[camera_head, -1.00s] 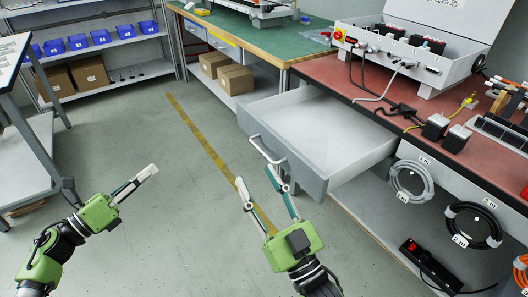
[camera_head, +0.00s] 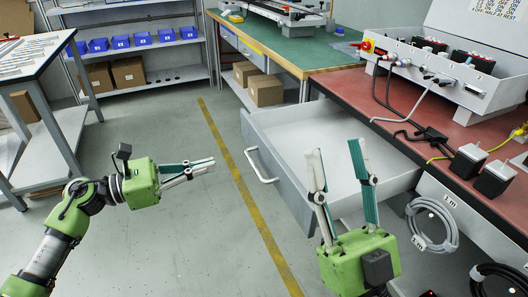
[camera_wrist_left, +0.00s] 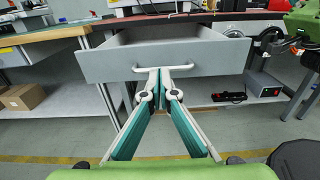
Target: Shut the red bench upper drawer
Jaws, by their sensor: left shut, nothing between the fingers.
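The red bench (camera_head: 443,125) has its upper drawer (camera_head: 285,184) pulled well out; the drawer is pale grey and looks empty. Its bar handle (camera_head: 262,168) is on the front panel and also shows in the left wrist view (camera_wrist_left: 165,67). My left gripper (camera_head: 212,164) is shut and empty, to the left of the drawer front and apart from the handle, pointing toward it. My right gripper (camera_head: 336,154) is open and empty, with its fingers in front of the drawer in the head view; whether they touch it I cannot tell.
A green-topped bench (camera_head: 290,48) with cardboard boxes (camera_head: 266,90) below stands behind. Coiled cables (camera_head: 432,224) hang under the red bench. A grey shelf trolley (camera_head: 45,130) is at the left. The floor left of the drawer is clear.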

